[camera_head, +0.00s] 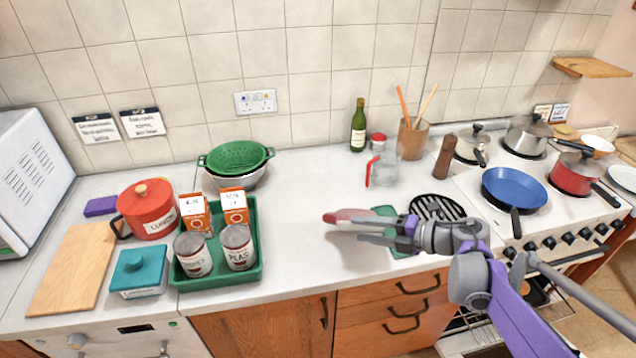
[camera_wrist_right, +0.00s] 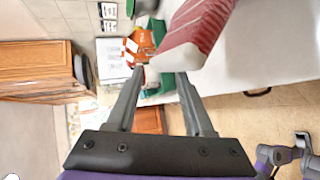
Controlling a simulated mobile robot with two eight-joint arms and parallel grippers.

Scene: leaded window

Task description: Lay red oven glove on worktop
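The red oven glove (camera_head: 350,215) is at the middle of the worktop (camera_head: 300,225), beside the fingertips of my right gripper (camera_head: 345,231). In the right wrist view the glove (camera_wrist_right: 205,28) is large, striped red with a pale cuff end close to the fingertips (camera_wrist_right: 160,72). My right fingers are apart, and I see no grip on the glove. Part of the glove is hidden behind the upper finger in the head view. I cannot tell whether its whole length touches the worktop. My left gripper does not show.
A green tray (camera_head: 255,271) with cans and boxes stands to the left. A green pad (camera_head: 386,212) and a black round trivet (camera_head: 437,207) lie to the right of the glove. A glass jug (camera_head: 384,168) stands behind. Bare worktop lies between tray and glove.

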